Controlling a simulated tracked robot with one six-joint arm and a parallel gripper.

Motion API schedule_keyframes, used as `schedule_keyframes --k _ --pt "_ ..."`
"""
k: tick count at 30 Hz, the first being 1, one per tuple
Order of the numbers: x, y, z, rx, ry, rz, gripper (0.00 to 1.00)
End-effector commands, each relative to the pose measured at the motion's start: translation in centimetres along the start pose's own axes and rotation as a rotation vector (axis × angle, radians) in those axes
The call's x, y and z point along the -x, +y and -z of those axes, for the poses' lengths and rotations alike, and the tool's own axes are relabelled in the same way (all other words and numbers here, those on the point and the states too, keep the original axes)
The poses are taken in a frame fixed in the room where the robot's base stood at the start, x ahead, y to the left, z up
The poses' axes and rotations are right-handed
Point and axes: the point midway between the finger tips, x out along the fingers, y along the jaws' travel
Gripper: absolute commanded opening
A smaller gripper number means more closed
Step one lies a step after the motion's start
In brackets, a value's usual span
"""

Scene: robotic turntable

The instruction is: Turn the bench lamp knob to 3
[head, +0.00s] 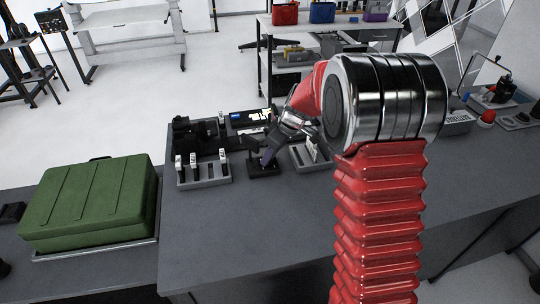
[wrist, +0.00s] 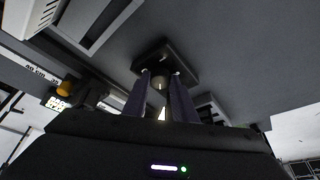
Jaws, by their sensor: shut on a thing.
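A small black square base (head: 262,172) stands on the grey bench between two grey trays. In the wrist view the base (wrist: 165,62) carries a short round knob (wrist: 158,83), which sits between my two fingers. My gripper (head: 268,156) points down at the base from above. In the wrist view my gripper (wrist: 161,88) has its purple-grey fingers on either side of the knob, shut on it. The fingers and the dim light hide much of the knob. I cannot read its setting or any numbers on the base.
A left tray (head: 218,181) holds upright white-topped items. A right tray (head: 299,156) holds more. A black device with a lit screen (head: 250,117) stands behind. A green case (head: 91,200) lies at the left. The bench's front middle (head: 250,235) is clear.

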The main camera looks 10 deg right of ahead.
Motion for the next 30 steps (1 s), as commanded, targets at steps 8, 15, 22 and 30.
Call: schedule_keyframes --k 8,15,22,30 --pt "0.02 -0.02 0.0 -0.023 0.0 -0.01 0.02" --pt "-0.01 -0.13 0.02 -0.108 0.002 -0.046 0.02" --pt "-0.01 -0.14 0.0 -0.13 0.003 -0.054 0.02" --pt "0.0 -0.13 0.0 -0.13 0.003 -0.053 0.34"
